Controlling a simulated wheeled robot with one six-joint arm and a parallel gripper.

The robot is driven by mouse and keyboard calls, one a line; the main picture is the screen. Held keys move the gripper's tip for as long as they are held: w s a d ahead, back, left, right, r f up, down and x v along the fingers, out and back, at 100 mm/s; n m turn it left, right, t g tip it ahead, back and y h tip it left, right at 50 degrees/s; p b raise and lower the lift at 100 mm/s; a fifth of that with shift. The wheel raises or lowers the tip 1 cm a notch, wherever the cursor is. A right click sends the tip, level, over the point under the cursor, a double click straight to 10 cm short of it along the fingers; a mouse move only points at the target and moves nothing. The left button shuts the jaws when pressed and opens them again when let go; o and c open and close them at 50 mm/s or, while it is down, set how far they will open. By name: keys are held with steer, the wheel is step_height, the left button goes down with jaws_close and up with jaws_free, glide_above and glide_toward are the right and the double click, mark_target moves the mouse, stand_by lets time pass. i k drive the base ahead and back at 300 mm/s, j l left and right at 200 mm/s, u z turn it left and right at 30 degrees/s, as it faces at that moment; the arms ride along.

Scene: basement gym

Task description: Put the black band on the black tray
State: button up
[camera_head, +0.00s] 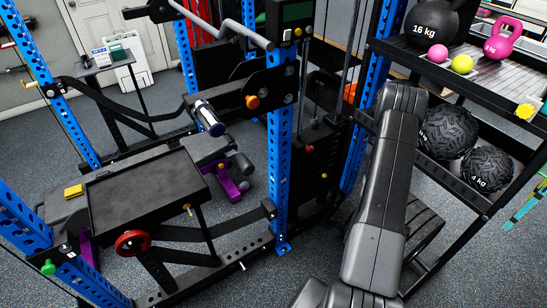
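A wide, shallow black tray (185,219) with a low rim lies in the left half of the view, on the bench by the blue rack. I cannot pick out a black band among the many black parts here. My arm rises at the right of centre and bends away, and my gripper is not in view.
Blue rack posts (281,150) stand between the tray and my arm. At right, a black shelf (475,75) holds a kettlebell (432,24), a pink kettlebell (502,42) and small balls. Textured black balls (448,132) lie below.

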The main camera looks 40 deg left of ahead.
mark_target(122, 197)
steer(key=k+j, duration=0.35)
steer(key=k, duration=0.15)
steer(key=k+j, duration=0.4)
steer(key=k, duration=0.1)
